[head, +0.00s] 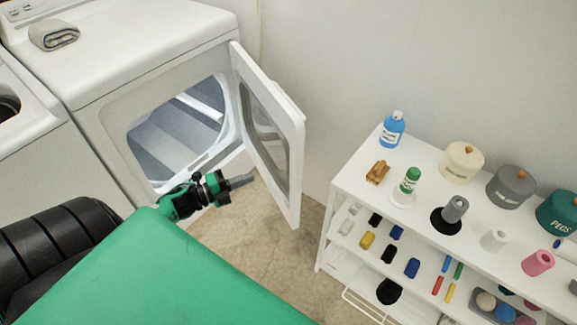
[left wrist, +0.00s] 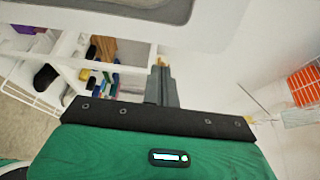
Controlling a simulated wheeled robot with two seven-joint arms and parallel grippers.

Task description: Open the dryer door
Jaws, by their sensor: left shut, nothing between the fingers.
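My left gripper (head: 243,181) is shut and empty, in front of the opening and just left of the door's inner face. I cannot tell whether it touches the door. In the left wrist view its fingers (left wrist: 162,78) point up, with a pale panel and grey window edge, likely the door (left wrist: 215,20), above. My right gripper is not in view.
A white shelf unit (head: 345,180) with bottles, jars, spools and small coloured items stands right of the door. A folded grey towel (head: 53,35) lies on the dryer. Another white machine (head: 30,130) is at the left. Bare floor (head: 285,245) lies between dryer and shelf.

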